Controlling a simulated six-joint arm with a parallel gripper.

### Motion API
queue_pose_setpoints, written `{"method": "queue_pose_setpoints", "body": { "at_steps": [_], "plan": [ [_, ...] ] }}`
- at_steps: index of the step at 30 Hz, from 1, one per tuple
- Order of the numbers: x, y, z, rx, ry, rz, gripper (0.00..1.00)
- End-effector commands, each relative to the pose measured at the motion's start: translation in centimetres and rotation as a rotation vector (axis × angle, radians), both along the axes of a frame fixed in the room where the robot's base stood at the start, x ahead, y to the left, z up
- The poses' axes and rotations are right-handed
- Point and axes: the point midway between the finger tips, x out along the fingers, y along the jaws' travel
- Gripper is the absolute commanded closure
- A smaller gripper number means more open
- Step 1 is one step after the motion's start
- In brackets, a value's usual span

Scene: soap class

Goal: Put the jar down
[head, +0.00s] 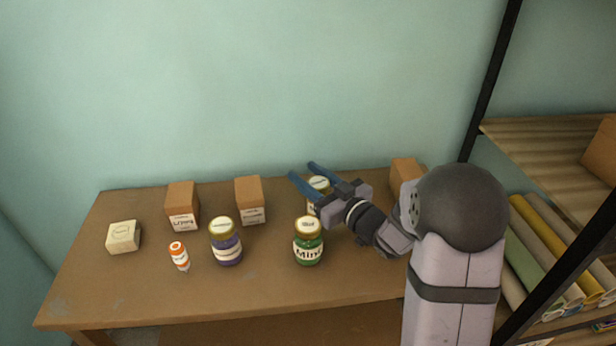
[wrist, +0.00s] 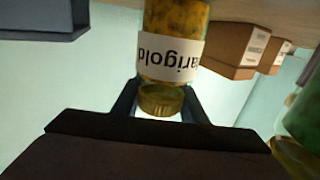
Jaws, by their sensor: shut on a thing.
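The marigold jar (wrist: 170,55) has yellow-orange contents, a white label and a gold lid. It appears upside down in the wrist view. My gripper (wrist: 160,90) has its fingers on either side of the lid end and is shut on the jar. In the head view the jar (head: 318,197) is partly hidden behind my gripper (head: 301,169) and the green jar. It is over the back right part of the wooden table (head: 150,290). I cannot tell whether its base touches the table.
A green mint jar (head: 308,250) stands just in front of the held jar. Another box (head: 405,172) is behind my arm. A shelf rack (head: 540,135) stands right.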

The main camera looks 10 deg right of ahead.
Motion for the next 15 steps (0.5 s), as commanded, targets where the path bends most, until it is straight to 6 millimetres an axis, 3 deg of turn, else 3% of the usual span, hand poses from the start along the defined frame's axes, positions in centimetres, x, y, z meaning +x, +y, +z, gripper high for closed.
{"method": "queue_pose_setpoints", "body": {
  "at_steps": [11, 12, 14, 15],
  "plan": [
    [0.01, 0.0, -0.3, 0.0, -0.004, 0.0, 0.92],
    [0.0, 0.0, -0.3, -0.001, -0.001, 0.0, 0.54],
    [-0.01, 0.01, -0.28, -0.001, -0.001, 0.0, 0.43],
    [-0.01, 0.01, -0.29, -0.001, -0.001, 0.0, 0.43]
  ]
}}
